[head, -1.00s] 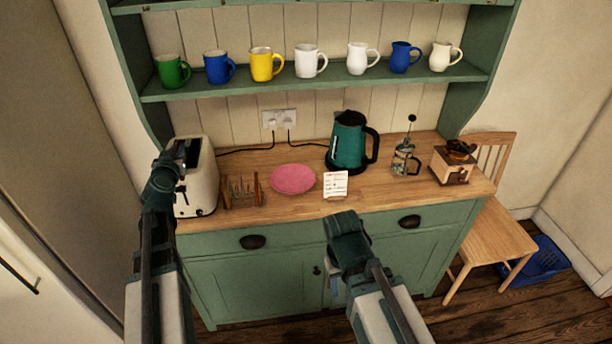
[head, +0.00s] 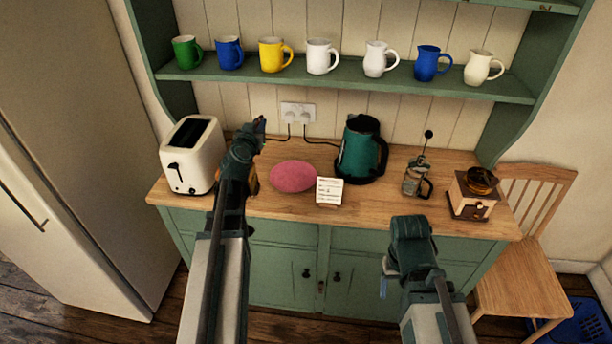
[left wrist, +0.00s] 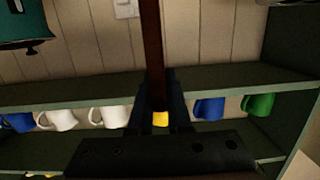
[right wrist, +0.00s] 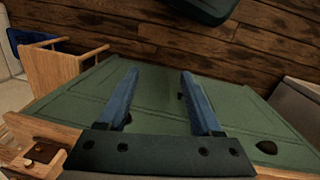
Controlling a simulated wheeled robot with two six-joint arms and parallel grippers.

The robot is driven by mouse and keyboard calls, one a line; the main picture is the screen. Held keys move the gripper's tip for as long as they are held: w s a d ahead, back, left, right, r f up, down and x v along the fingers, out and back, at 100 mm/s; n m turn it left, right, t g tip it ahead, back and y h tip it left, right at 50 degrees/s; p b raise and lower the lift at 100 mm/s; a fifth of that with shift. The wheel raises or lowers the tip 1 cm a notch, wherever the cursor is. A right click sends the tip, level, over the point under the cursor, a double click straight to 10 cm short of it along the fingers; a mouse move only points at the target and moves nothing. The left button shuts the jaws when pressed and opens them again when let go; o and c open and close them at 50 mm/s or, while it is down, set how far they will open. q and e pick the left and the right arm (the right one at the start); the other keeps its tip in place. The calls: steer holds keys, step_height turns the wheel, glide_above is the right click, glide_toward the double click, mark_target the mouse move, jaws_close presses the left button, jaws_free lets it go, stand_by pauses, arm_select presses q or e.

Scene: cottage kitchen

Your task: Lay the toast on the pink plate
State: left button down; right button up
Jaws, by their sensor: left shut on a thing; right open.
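The pink plate (head: 293,177) lies empty on the wooden counter, left of the kettle. My left gripper (head: 260,126) is raised over the counter, between the toaster and the plate, left of and behind the plate in the picture. In the left wrist view my left gripper (left wrist: 155,110) is shut on the toast (left wrist: 151,50), a thin dark brown slab seen edge-on. In the head view the toast is mostly hidden by the gripper. My right gripper (head: 410,228) is in front of the counter edge; its fingers are apart and empty in the right wrist view (right wrist: 160,75).
A cream toaster (head: 192,156) stands at the left. My left arm mostly hides the toast rack (head: 252,181). A press (head: 416,178) and grinder (head: 472,195) stand further right.

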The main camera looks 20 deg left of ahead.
steer(key=o, duration=0.4)
step_height(320, 180, down, 4)
steer(key=b, duration=0.3)
steer(key=shift+b, duration=0.3)
arm_select(q)
steer(key=s+d+f+b, duration=0.3)
steer(key=f+b, duration=0.2)
steer(key=f, duration=0.2)
steer(key=s+d+f+b, duration=0.3)
steer(key=d+f+b, duration=0.1)
steer(key=f, duration=0.3)
steer(key=shift+s+d+b, duration=0.25)
steer(key=shift+s+b, duration=0.15)
steer(key=shift+b, duration=0.15)
arm_select(e)
steer(key=shift+o, duration=0.2)
step_height(320, 180, down, 10)
